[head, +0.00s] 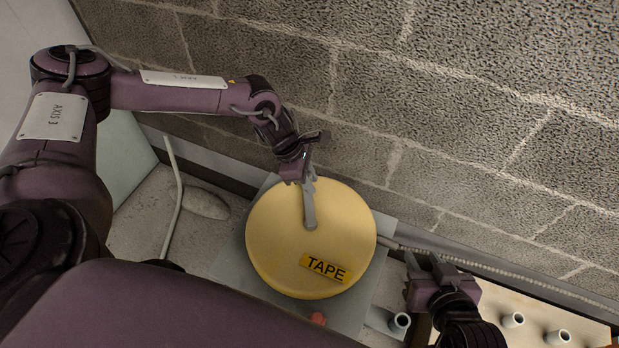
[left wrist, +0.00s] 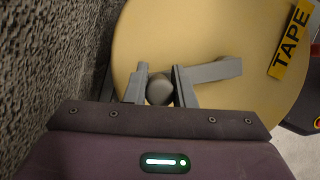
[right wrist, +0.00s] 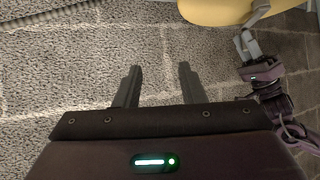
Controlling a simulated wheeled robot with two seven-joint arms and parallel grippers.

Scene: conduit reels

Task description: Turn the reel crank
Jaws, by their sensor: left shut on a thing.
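A round yellow reel (head: 275,240) labelled TAPE lies in the middle of the head view. Its grey crank arm (head: 310,212) runs from the reel's centre toward the wall side. My left gripper (head: 308,168) is at the crank's outer end. In the left wrist view my left gripper (left wrist: 159,88) has its fingers on both sides of the round grey crank knob (left wrist: 160,89), shut on it. The yellow reel (left wrist: 190,45) fills the background there. My right gripper (head: 428,268) is right of the reel, apart from it. In the right wrist view its fingers (right wrist: 157,85) are spread with nothing between them.
A grey block wall (head: 480,110) rises close behind the reel. A grey base plate (head: 235,262) lies under the reel. A conduit (head: 500,268) runs right along the wall. A pale panel with several short pipe stubs (head: 513,320) is at lower right. A red part (head: 318,318) sits below the reel.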

